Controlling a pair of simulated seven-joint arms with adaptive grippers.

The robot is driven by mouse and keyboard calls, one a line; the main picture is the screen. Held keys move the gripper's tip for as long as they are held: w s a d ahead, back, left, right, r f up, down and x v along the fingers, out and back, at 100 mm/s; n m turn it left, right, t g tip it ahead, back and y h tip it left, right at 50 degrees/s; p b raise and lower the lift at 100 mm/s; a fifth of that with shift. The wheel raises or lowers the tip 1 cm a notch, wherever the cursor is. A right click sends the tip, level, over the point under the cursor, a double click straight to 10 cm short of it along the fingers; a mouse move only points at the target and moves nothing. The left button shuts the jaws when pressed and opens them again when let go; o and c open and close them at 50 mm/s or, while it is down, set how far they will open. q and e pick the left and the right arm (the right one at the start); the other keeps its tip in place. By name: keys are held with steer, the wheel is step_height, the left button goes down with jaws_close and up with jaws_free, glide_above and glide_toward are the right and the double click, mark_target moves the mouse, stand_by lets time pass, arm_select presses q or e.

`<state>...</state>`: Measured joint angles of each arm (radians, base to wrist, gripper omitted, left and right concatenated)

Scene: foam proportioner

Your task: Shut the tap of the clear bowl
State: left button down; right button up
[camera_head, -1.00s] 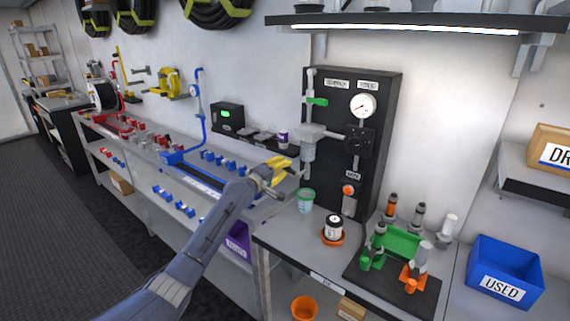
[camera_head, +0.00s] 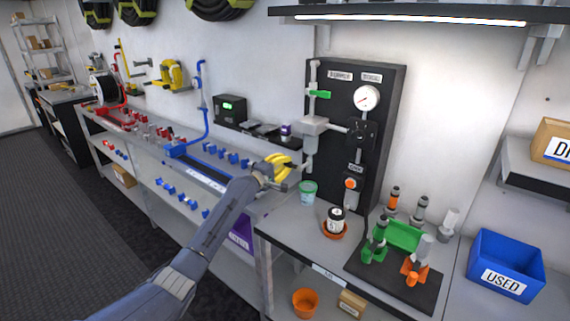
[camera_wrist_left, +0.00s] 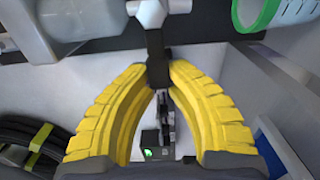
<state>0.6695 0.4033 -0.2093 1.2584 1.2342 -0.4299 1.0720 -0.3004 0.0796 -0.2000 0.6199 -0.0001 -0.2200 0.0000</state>
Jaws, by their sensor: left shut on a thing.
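The clear bowl (camera_head: 309,145) hangs under a grey block on the black panel (camera_head: 340,75). My left gripper (camera_head: 291,165) has yellow fingers and is at the lower left of the bowl. In the left wrist view, the fingertips (camera_wrist_left: 158,72) are closed on a dark, narrow lever (camera_wrist_left: 156,45), which appears to be the tap's handle. The lever hangs from a white fitting (camera_wrist_left: 152,11). The fingers hide its lower part, and I cannot tell whether the tap is open or shut. My right gripper is not in view.
A clear cup with a green rim (camera_head: 308,188) stands close below the gripper.

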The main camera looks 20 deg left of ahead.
arm_select(q)
steer(key=c, duration=1.3)
jaws_free()
steer(key=shift+s+f, duration=0.1)
steer(key=v, duration=1.1)
steer(key=shift+s+a, duration=0.1)
steer(key=shift+s, duration=0.3)
